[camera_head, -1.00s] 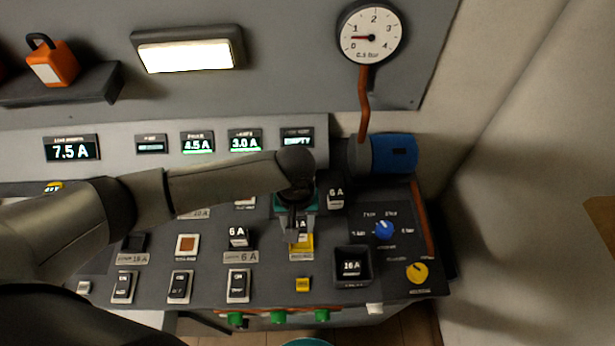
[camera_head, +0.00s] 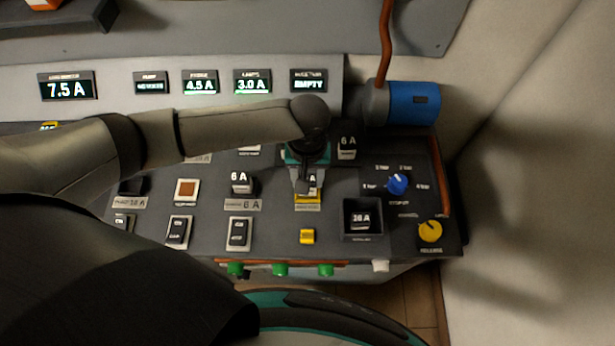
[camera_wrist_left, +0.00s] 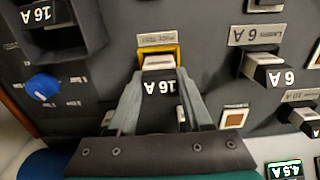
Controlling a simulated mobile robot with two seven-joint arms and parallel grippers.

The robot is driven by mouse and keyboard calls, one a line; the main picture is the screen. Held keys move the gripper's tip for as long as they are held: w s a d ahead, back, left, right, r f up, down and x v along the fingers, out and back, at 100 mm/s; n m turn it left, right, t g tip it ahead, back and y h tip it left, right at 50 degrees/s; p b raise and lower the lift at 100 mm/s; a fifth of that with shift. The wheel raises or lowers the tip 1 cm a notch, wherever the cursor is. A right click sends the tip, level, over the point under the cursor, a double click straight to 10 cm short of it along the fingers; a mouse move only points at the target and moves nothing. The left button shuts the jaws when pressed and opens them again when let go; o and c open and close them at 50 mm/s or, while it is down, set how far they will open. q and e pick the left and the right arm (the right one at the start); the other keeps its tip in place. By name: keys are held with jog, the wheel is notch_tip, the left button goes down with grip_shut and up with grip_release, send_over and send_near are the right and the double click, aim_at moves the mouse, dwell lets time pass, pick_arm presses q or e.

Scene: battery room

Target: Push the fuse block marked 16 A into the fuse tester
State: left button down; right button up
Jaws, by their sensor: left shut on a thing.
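My left gripper (camera_head: 307,182) is shut on a fuse block marked 16 A, which shows between its fingers in the left wrist view (camera_wrist_left: 160,86). The block's end is at the yellow-framed slot of the fuse tester (camera_wrist_left: 157,48), labelled as a fuse test. The tester's yellow frame also shows below the gripper in the head view (camera_head: 307,202). I cannot tell how deep the block sits in the slot. A second block marked 16 A (camera_head: 361,219) lies in a dark square tray (camera_head: 361,235) to the right. My right gripper is not in view.
A yellow button (camera_head: 307,237) is in front of the tester. Blue (camera_head: 397,184) and yellow (camera_head: 431,231) knobs are at right. A display (camera_head: 308,80) reads EMPTY.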

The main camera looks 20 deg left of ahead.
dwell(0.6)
pick_arm(q)
jog(key=shift+p, duration=0.6)
dwell(0.6)
jog(key=shift+p, duration=0.5)
jog(key=shift+f+b, duration=0.3)
jog(key=shift+f, duration=0.35)
jog(key=c, duration=0.6)
grip_release()
